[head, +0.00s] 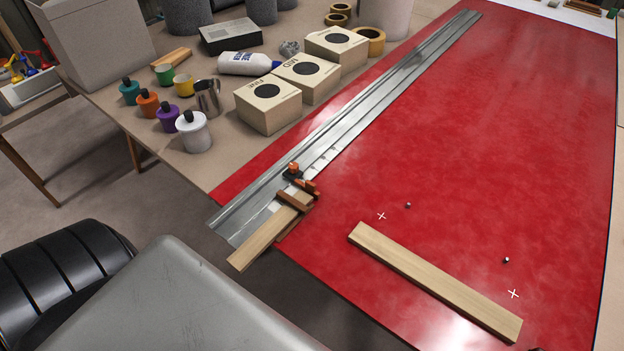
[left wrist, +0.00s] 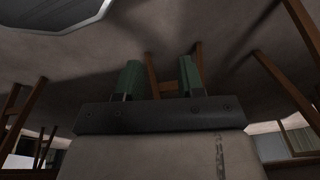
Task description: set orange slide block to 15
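An orange and black slide block (head: 306,187) sits at the near end of a long grey metal rail (head: 350,118). A small orange knob on a black base (head: 293,171) is right beside it. The rail lies along the left side of the red table top. Any scale numbers are too small to read. A pale wooden strip with a brown crosspiece (head: 262,242) lies at the rail's near end. My left gripper (left wrist: 161,75) shows in the left wrist view, its two green fingers apart with nothing between them. Neither gripper shows in the head view.
The red table top (head: 480,130) is mostly clear. A loose wooden bar (head: 435,282) lies near its front, with two small studs and white crosses. A side bench (head: 110,98) left of the rail holds boxes (head: 268,104), paint pots (head: 194,132) and tape rolls.

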